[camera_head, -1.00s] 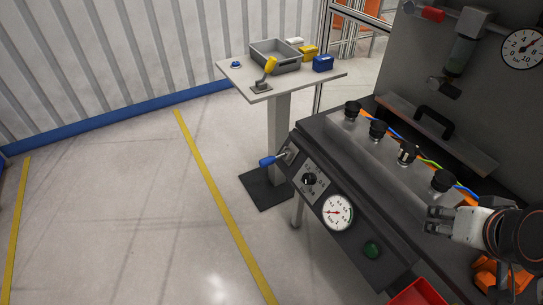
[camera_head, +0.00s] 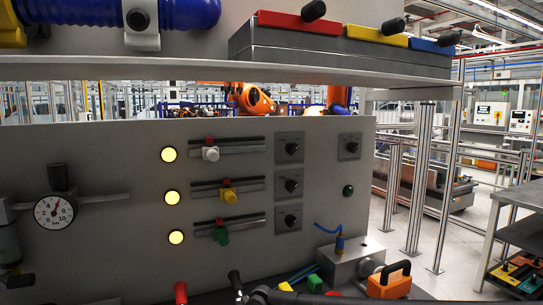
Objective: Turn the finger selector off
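An upright grey panel fills the middle of the head view. It carries a column of three black rotary selectors, at the top (camera_head: 291,148), in the middle (camera_head: 291,186) and at the bottom (camera_head: 290,219). A fourth black selector (camera_head: 350,147) sits apart to their right. I see no readable labels, so I cannot tell which one is the finger selector. Left of the column are sliders with a white knob (camera_head: 211,154), a yellow knob (camera_head: 229,196) and a green knob (camera_head: 221,237). Three round lamps (camera_head: 169,154) glow yellow. My gripper is not in view.
A shelf (camera_head: 200,68) with red, yellow and blue-topped boxes (camera_head: 350,50) overhangs the panel. A pressure gauge (camera_head: 54,210) is at left. Below the panel stand a metal block with a blue hose (camera_head: 350,262) and an orange handled item (camera_head: 389,281). Aisle floor shows at right.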

